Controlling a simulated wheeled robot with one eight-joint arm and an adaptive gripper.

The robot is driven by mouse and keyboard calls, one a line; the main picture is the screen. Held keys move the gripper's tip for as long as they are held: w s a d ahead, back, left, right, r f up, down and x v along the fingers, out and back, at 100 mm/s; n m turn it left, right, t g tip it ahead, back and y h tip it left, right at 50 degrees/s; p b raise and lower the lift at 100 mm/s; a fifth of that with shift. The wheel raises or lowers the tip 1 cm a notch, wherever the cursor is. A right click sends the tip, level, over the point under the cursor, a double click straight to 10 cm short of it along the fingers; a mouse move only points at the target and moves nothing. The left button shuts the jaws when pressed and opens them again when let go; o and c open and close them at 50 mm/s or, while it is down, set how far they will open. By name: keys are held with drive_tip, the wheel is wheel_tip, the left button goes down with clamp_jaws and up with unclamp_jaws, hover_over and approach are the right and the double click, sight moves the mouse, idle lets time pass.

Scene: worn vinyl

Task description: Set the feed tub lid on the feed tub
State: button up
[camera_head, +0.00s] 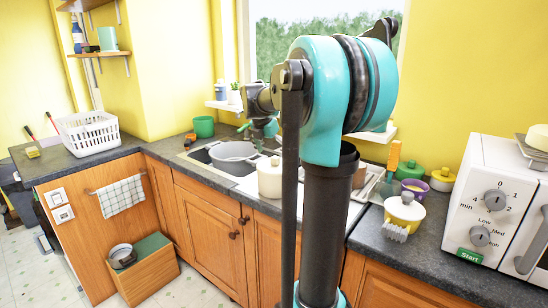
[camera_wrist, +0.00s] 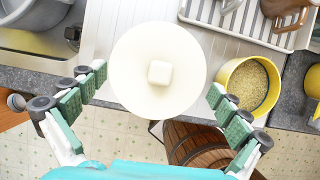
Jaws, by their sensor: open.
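A white round lid with a square knob (camera_wrist: 158,72) lies below my open gripper in the wrist view, between the spread green fingertips (camera_wrist: 157,82). In the head view a cream tub-like thing with a knob on top (camera_head: 270,180) stands on the counter beside the sink; it looks like the same thing. I cannot tell how the lid rests there. A yellow open tub holding grain (camera_wrist: 231,104), likely the feed tub, stands just right of the lid in the wrist view. My arm seems to hide it in the head view. My gripper (camera_head: 268,130) is empty.
A sink with a grey pot (camera_head: 234,151) is left of the lid. A dish rack (camera_wrist: 290,38) lies behind the yellow tub. A wooden barrel (camera_wrist: 197,145) is near the counter front. Small lidded pots (camera_head: 443,180) and a microwave (camera_head: 495,200) stand at right.

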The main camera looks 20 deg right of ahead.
drive_tip(key=shift+v, duration=2.9)
drive_tip(key=v, duration=1.2)
drive_tip(key=s+a+f+m+y, duration=0.1)
drive_tip(key=s+f+m, duration=0.25)
drive_tip(key=f, duration=0.45)
drive_tip(key=s+a+f+m, duration=0.1)
drive_tip(key=s+f+m, duration=0.1)
drive_tip(key=f+m, duration=0.4)
drive_tip(key=s+f+m+y, duration=0.1)
drive_tip(key=s+f+m, duration=0.25)
drive_tip(key=f, duration=0.55)
drive_tip(key=s+a+f+m+t+y, duration=0.1)
drive_tip(key=s+a+f+m, duration=0.2)
drive_tip(key=s+f+m, duration=0.8)
drive_tip(key=s+f, duration=0.3)
drive_tip(key=f, duration=0.3)
drive_tip(key=shift+m+t+y, duration=0.3)
drive_tip(key=shift+m+y, duration=0.1)
drive_tip(key=shift+d, duration=0.1)
